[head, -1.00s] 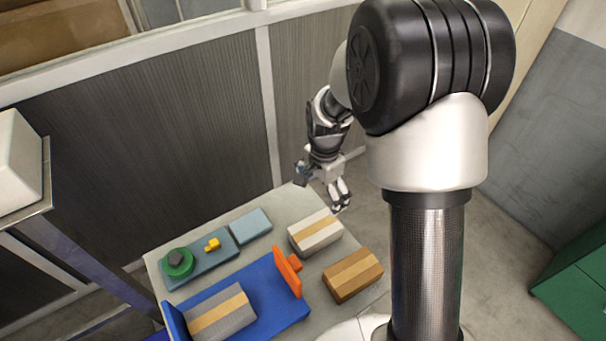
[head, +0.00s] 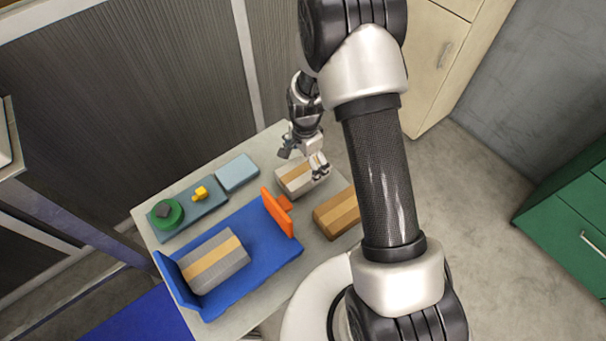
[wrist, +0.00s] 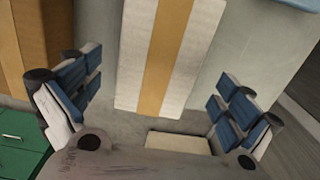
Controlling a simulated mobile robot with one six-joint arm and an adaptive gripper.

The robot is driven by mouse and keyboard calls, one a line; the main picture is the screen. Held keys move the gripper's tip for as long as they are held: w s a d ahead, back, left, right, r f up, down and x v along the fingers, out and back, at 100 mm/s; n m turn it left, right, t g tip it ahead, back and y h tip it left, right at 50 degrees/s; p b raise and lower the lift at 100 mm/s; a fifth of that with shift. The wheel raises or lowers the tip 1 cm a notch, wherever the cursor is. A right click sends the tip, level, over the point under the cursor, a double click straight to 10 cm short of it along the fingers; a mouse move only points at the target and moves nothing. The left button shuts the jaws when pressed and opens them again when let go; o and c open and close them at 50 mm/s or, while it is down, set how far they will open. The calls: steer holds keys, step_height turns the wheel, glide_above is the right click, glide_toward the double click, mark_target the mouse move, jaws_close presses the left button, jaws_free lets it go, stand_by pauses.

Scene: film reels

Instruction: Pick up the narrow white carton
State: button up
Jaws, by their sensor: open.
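The narrow white carton (head: 294,179) has a tan band along it and lies on the table near its back right edge. In the wrist view the white carton (wrist: 142,62) lies ahead of and between the spread fingers. My gripper (head: 319,167) is open and empty, over or beside the right end of the carton. In the wrist view my gripper (wrist: 155,95) shows wide apart fingers with blue pads, and none visibly touches the carton. The head view does not show the exact height gap.
A brown carton (head: 337,212) lies close in front of the white one. A grey carton (head: 214,262) sits in a blue tray (head: 262,257) with an orange upright piece (head: 277,214). A green round object (head: 166,214) and light blue block (head: 237,172) lie to the left.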

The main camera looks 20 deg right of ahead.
mark_target(303, 168)
steer(key=f, duration=0.1)
steer(key=f+b, duration=0.1)
steer(key=f, duration=0.2)
steer(key=shift+s+a+f, duration=0.15)
steer(key=shift+s+a, duration=0.15)
steer(key=shift+a, duration=0.05)
steer(key=shift+f+b, duration=0.3)
steer(key=shift+f, duration=0.2)
steer(key=shift+r, duration=0.1)
steer(key=shift+c, duration=0.2)
steer(key=c, duration=1.4)
